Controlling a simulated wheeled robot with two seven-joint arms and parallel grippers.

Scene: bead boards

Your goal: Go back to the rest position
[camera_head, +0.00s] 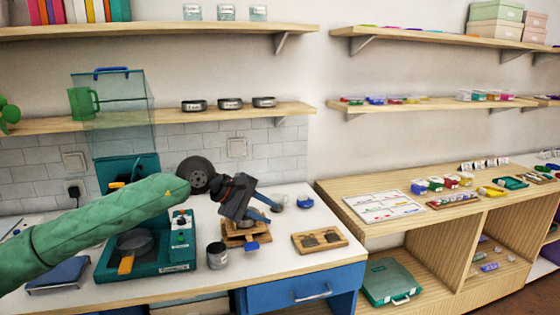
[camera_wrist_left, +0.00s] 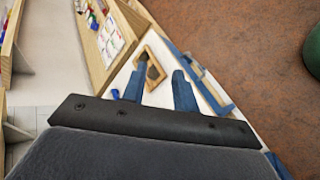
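My left arm reaches in from the left of the head view in a green quilted sleeve. My left gripper (camera_head: 270,210) hangs over the white counter, with its blue fingers pointing right and down. In the left wrist view the two blue fingers of the gripper (camera_wrist_left: 160,68) stand apart, with nothing held between them. A wooden board with dark recesses (camera_head: 320,240) lies on the counter to the right of the gripper; it also shows beyond the fingers in the left wrist view (camera_wrist_left: 153,68). My right gripper is in neither view.
Below the gripper are a small wooden stand (camera_head: 240,232) and a grey metal cup (camera_head: 217,256). A teal machine (camera_head: 110,264) stands under my forearm. A wooden shelf unit (camera_head: 345,212) with bead boards is at right. Wall shelves hang above.

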